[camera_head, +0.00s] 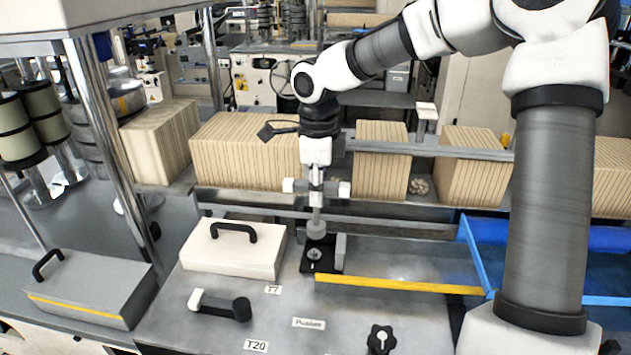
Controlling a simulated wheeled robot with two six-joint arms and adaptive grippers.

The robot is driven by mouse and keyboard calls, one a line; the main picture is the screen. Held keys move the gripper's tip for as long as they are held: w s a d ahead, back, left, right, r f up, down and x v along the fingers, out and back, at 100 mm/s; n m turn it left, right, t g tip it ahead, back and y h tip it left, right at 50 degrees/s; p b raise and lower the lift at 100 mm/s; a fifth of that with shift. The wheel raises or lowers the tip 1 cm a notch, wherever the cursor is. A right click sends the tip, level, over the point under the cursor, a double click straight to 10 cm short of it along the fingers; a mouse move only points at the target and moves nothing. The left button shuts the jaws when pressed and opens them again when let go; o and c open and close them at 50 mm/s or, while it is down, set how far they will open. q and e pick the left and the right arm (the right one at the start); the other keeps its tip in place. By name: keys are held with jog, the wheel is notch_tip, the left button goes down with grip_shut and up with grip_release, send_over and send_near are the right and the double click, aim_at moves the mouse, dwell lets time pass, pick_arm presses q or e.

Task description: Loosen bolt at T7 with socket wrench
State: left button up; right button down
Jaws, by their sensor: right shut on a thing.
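My right gripper (316,188) comes down from the upper right arm and is shut on an upright tool with a thin metal shaft, which looks like the socket wrench (316,215). The tool's wide round grey lower end (317,230) shows just above and behind a black plate (325,266). A light round bolt head (314,254) sits on that plate. I cannot tell whether the tool touches anything. The T7 label (273,290) lies on the grey bench to the front left of the plate. My left gripper is not in view.
A cream box with a black handle (235,250) stands left of the plate. A yellow-edged bar (395,285) and blue frame (475,255) lie to the right. A black-and-white lever (220,305), T20 label (256,345) and black knob (381,339) are in front. Striped stacks (245,145) stand behind.

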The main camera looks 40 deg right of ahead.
aim_at(315, 209)
jog(key=shift+a+f, duration=0.1)
jog(key=shift+f, duration=0.2)
jog(key=shift+w+d+f+b, duration=0.2)
jog(key=shift+w+f+b, duration=0.15)
jog(key=shift+f, duration=0.2)
jog(key=shift+w+d+f+b, duration=0.15)
jog(key=shift+w+f+b, duration=0.05)
jog(key=shift+w+f, duration=0.3)
jog(key=shift+s+f, duration=0.1)
jog(key=shift+f, duration=0.1)
jog(key=shift+s+a+f+b, duration=0.15)
jog(key=shift+s+f+b, duration=0.05)
jog(key=shift+s+b, duration=0.2)
jog(key=shift+f, duration=0.2)
jog(key=shift+w+f+b, duration=0.3)
jog(key=shift+f+b, duration=0.05)
jog(key=shift+f, duration=0.2)
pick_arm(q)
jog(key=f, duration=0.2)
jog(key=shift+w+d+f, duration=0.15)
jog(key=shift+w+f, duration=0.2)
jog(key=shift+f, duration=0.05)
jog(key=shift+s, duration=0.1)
pick_arm(e)
jog(key=shift+s, duration=0.2)
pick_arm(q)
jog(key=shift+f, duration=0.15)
